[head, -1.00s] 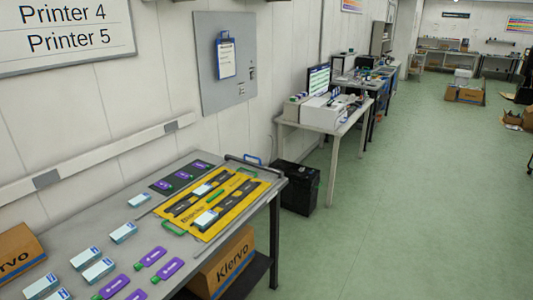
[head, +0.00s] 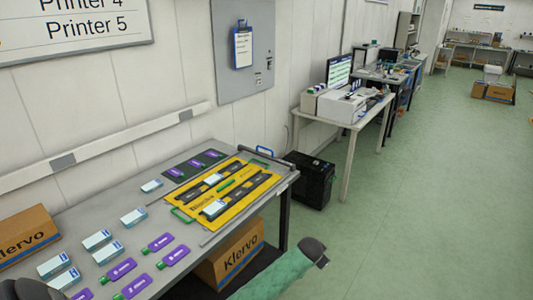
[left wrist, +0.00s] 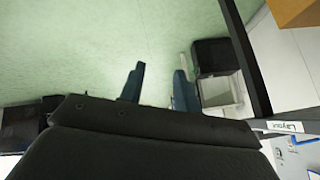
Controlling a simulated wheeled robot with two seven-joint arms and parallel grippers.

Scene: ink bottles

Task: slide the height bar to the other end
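The height bar (head: 264,162) appears as a dark bar across the far right end of the yellow board (head: 180,193), near the table's far edge. In the head view no fingertips can be made out. A green and grey part, likely one of my arms, comes in at the bottom middle, and a dark part at the bottom left. My right gripper is not visible.
Light blue boxes (head: 97,239) and purple tags (head: 158,242) lie on the near part of the table. Cardboard boxes stand on the table (head: 26,237) and beneath it (head: 232,254). Green floor at the right is clear.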

